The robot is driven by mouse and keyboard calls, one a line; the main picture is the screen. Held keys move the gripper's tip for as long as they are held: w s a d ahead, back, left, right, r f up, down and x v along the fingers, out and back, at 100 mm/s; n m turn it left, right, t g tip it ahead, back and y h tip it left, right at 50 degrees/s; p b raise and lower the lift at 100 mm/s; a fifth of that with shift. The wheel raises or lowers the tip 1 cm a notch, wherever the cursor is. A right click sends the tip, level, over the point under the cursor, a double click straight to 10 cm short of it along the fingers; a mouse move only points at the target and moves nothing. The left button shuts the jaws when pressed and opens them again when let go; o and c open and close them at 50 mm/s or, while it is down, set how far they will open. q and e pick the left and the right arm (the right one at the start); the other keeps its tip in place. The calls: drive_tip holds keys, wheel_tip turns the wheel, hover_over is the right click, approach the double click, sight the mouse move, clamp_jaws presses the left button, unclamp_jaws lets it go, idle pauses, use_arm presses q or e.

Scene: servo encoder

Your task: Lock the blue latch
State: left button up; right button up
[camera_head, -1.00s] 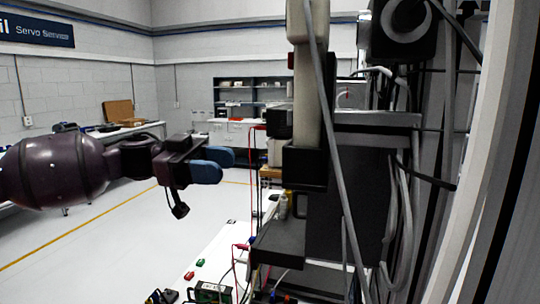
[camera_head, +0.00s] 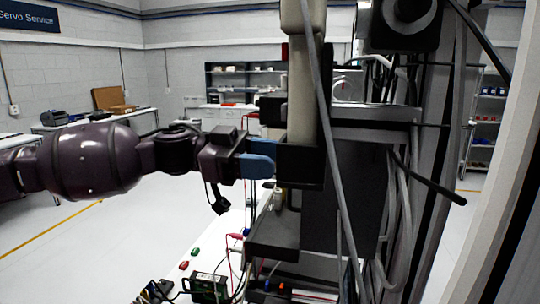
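My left gripper (camera_head: 258,158) comes in from the left, with two blue fingers pointing right. Its fingertips are beside the left edge of the black block (camera_head: 302,166) on the upright machine; I cannot tell whether they touch it. The fingers overlap in this view, so any gap between them is unclear. I cannot make out a blue latch; the black block or the gripper may hide it. My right gripper is not in view.
The machine's pale column (camera_head: 304,95) and a grey cable (camera_head: 328,120) stand right of the gripper. Below is a black ledge (camera_head: 272,232) above a white bench with wires and a small green-black device (camera_head: 207,286). Open floor lies at left.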

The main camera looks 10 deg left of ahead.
use_arm(q)
drive_tip(key=shift+d, duration=0.45)
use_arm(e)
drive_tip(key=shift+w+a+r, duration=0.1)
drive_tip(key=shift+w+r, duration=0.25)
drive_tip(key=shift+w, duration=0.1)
